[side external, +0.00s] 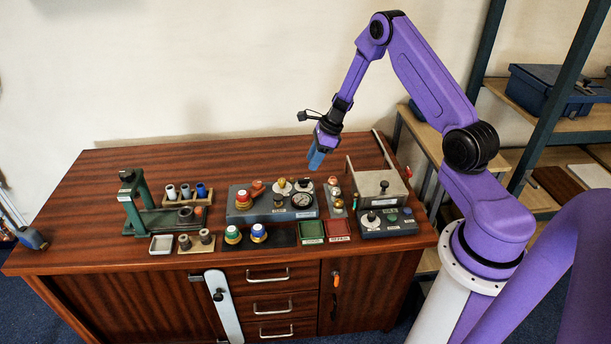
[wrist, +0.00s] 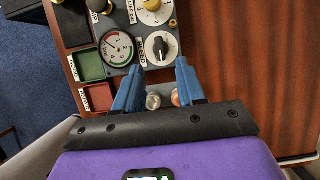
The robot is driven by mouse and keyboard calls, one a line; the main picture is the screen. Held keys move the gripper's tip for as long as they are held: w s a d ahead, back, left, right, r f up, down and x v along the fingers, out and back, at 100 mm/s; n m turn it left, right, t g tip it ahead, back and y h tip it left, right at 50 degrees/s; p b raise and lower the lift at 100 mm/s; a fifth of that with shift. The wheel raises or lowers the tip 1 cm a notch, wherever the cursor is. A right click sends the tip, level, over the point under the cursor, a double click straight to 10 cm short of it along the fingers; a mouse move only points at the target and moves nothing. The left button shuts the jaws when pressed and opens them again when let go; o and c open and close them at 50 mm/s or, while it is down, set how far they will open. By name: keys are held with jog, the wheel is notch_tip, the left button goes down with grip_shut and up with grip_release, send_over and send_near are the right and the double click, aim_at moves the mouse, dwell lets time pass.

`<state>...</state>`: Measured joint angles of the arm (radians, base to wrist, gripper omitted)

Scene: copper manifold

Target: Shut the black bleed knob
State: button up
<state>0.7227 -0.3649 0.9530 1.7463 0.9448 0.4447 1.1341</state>
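The black bleed knob (wrist: 160,47) sits on a round white dial beside the label "BLEED" in the wrist view. It has a bar-shaped grip. It also shows small in the side view (side external: 303,184), on the grey manifold block (side external: 240,211). My gripper (wrist: 158,66) has its two blue fingers spread apart with nothing held. In the wrist view the knob lies just beyond the gap between the fingertips. In the side view my gripper (side external: 315,165) hangs above the back right of the block, clear of the knob.
A yellow knob (wrist: 152,5) on another white dial and a round gauge (wrist: 117,47) flank the bleed knob. Small metal fittings (wrist: 153,101) lie on the near side. Green (side external: 311,231) and red (side external: 338,230) trays stand in front. A lidded grey fixture (side external: 378,188) stands right.

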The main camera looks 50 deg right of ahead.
aim_at(306, 178)
jog(key=x, duration=0.7)
jog(key=shift+f, duration=0.1)
jog(key=shift+c, duration=0.3)
grip_shut()
